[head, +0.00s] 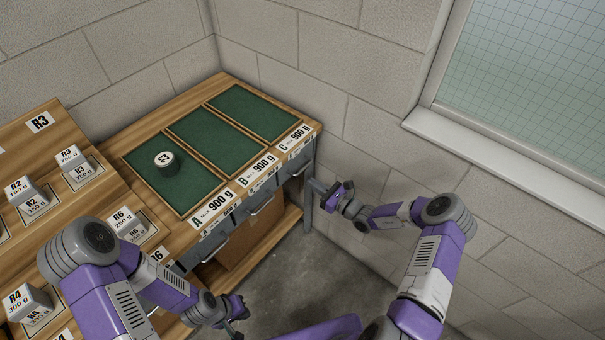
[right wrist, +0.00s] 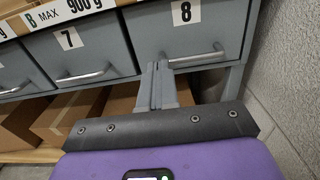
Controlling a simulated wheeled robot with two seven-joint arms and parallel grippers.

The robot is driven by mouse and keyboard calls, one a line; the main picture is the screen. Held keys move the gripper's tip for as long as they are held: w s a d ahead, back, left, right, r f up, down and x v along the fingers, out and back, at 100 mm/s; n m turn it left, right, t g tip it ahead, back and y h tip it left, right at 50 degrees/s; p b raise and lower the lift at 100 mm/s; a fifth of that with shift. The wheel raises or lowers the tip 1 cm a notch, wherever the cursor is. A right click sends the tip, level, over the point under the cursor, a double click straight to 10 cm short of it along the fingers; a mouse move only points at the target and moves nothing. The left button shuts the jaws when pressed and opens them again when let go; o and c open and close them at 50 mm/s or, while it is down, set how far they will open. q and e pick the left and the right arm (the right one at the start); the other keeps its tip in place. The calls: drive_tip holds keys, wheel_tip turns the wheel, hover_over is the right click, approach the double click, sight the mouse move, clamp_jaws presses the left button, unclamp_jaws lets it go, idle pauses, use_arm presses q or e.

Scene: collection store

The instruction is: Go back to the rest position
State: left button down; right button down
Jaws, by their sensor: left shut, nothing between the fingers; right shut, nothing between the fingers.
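My left gripper (head: 241,309) is at the lower middle of the head view, low in front of the wooden counter. Its fingers are shut and hold nothing. My right gripper (head: 315,185) is just right of the counter's front right corner. Its fingers are shut and empty. In the right wrist view the closed fingers (right wrist: 157,84) point at the grey drawer 8 (right wrist: 188,34), beside the left end of its bar handle (right wrist: 195,59). I cannot tell whether they touch the handle. The drawer looks closed.
The counter has three green trays, A (head: 170,176), B (head: 215,138) and C (head: 254,111). A round weight (head: 166,163) marked C3 stands in tray A. Labelled blocks, such as R6 (head: 125,220), stand on the left shelf. A block wall and window sill (head: 500,155) bound the right.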

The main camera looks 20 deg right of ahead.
drive_tip(key=shift+v, duration=2.25)
drive_tip(key=s+a+f+n+g+y, duration=0.1)
drive_tip(key=s+a+f+n+g, duration=0.2)
drive_tip(key=s+a+n+g, duration=0.35)
drive_tip(key=s+a+f+n+g+y, duration=0.1)
drive_tip(key=s+a+f+n+g, duration=0.35)
drive_tip(key=s+a, duration=0.35)
drive_tip(key=s+f+n+g+h, duration=0.1)
drive_tip(key=s+n+g+h, duration=0.2)
drive_tip(key=s+n+h, duration=0.4)
drive_tip(key=s+n, duration=0.6)
drive_tip(key=n, duration=0.2)
drive_tip(key=shift+a+f+n+h, duration=0.25)
drive_tip(key=shift+a+n+h, duration=0.05)
drive_tip(key=shift+h, duration=0.1)
drive_tip(key=c, duration=1.8)
unclamp_jaws()
